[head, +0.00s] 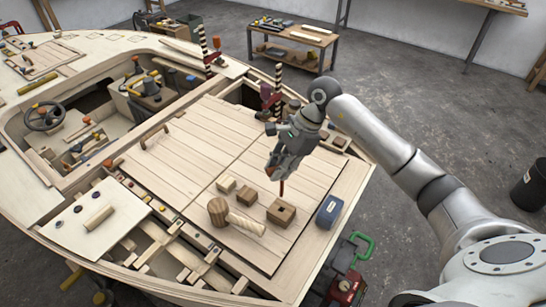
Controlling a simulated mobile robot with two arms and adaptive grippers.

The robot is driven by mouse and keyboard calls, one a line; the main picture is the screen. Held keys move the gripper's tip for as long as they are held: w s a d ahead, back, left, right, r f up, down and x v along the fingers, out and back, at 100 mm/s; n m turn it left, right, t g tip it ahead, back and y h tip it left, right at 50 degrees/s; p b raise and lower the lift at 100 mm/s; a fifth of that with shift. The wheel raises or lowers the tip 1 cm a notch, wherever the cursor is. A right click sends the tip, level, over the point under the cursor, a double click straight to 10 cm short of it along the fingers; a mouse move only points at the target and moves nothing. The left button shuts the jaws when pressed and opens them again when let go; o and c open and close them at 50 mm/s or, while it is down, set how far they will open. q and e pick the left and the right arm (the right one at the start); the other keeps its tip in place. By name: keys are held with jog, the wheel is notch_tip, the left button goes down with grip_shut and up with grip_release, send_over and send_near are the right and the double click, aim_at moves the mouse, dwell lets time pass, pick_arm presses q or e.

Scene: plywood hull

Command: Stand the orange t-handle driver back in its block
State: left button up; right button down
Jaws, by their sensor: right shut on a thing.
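My right gripper (280,172) comes in from the right and points down over the plywood deck, shut on the orange t-handle driver (282,187). Only a short, thin reddish-orange part of the driver shows below the fingers; the fingers hide the rest. It hangs roughly upright. A brown wooden block (280,213) with a dark hole in its top sits on the deck just below the driver in the picture. Whether the driver's tip touches the block or is above or behind it, I cannot tell. My left gripper is not in view.
Two smaller wooden blocks (246,195) stand left of the holed block. A wooden mallet (219,211) lies to their lower left. A blue box (329,211) stands right of the block near the deck edge. The planked deck (195,150) to the upper left is mostly clear.

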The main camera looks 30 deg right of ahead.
aim_at(281, 183)
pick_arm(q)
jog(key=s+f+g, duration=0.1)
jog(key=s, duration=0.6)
pick_arm(e)
jog(key=f, duration=0.1)
jog(key=f+b, duration=0.1)
jog(key=f, duration=0.1)
jog(key=s+f+b, duration=0.1)
jog(key=f, duration=0.1)
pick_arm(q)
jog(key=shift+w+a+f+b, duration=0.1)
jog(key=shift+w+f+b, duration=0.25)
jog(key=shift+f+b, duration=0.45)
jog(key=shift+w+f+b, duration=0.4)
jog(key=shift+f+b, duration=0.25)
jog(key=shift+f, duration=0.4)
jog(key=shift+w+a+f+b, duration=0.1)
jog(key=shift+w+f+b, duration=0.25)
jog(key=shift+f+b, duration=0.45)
pick_arm(e)
jog(key=shift+f, duration=1.7)
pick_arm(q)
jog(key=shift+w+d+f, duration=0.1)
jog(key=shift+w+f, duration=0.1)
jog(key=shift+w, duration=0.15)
pick_arm(e)
jog(key=shift+w, duration=0.1)
